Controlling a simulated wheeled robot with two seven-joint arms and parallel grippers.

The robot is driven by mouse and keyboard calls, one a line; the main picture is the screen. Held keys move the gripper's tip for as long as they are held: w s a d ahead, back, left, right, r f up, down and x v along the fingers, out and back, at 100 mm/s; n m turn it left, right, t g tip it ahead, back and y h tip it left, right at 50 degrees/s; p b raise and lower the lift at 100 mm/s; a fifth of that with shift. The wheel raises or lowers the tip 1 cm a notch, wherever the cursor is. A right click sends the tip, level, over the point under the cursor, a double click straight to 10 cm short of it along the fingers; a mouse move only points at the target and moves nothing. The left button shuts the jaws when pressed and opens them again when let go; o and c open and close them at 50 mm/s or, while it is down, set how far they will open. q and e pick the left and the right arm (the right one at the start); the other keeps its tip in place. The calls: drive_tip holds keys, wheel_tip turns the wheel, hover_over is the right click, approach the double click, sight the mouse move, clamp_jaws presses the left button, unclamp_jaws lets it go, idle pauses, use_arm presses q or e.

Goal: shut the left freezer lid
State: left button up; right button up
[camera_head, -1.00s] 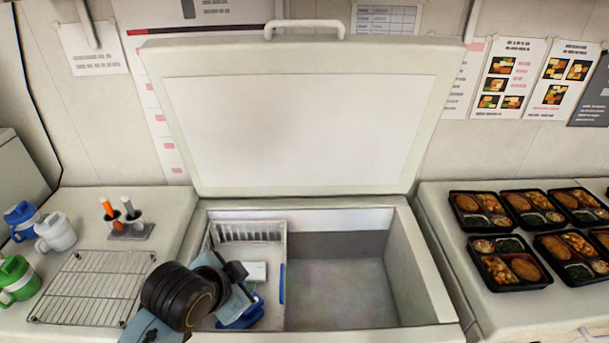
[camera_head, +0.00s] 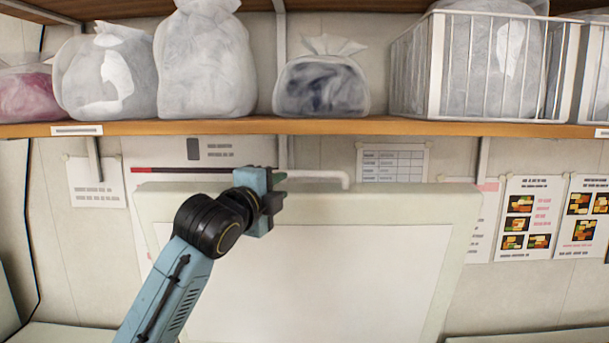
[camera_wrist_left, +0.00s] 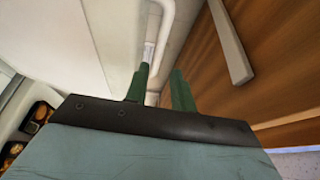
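The left freezer lid (camera_head: 365,270) stands raised against the wall, its white inner panel facing me. Its white bar handle (camera_head: 320,175) is on the lid's top edge, and the handle's left end is hidden behind my gripper. My left gripper (camera_head: 277,193) is up at the lid's top edge by that left end. In the left wrist view, its two green fingers (camera_wrist_left: 160,90) stand apart, with the handle (camera_wrist_left: 164,35) running down toward the gap between them. I cannot tell whether they touch it. The freezer's inside is out of view. My right gripper is not in view.
A wooden shelf (camera_head: 240,127) runs above the lid, close over my gripper. It carries several filled plastic bags (camera_head: 205,65) and a white wire basket (camera_head: 490,65). Papers (camera_head: 530,218) hang on the wall at the right.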

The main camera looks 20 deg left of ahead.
sight(301, 175)
use_arm(q)
drive_tip(key=w+p, duration=0.1)
drive_tip(key=w, duration=0.3)
drive_tip(key=w+d+p, duration=0.1)
drive_tip(key=w, duration=0.3)
drive_tip(key=w+p, duration=0.1)
drive_tip(key=w, duration=0.3)
drive_tip(key=shift+d, duration=0.25)
clamp_jaws()
